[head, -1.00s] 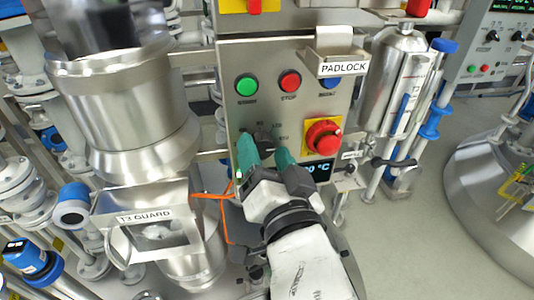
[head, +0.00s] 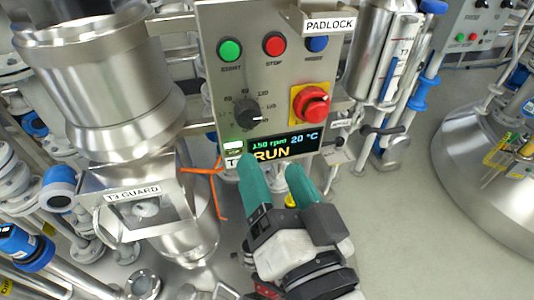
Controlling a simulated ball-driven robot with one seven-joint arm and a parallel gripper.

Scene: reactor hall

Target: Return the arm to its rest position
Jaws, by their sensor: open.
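My gripper (head: 272,170) is in the lower middle of the head view, its two green fingers apart with nothing between them. It is in front of and below the control panel (head: 212,65), and its fingertips overlap the panel's lower edge in the picture. I cannot tell the exact gap to the panel. The dark speed dial (head: 246,114) shows clear of the fingers. The display (head: 285,147) reads 150 rpm, 20 °C and RUN; its lower left is close to a fingertip in the picture.
The panel has a green start button (head: 230,50), a red stop button (head: 274,43), a blue button (head: 317,42) and a red emergency knob (head: 311,102). The T3 guard box (head: 135,205) and steel vessel (head: 100,85) stand left. Open floor (head: 405,230) lies right.

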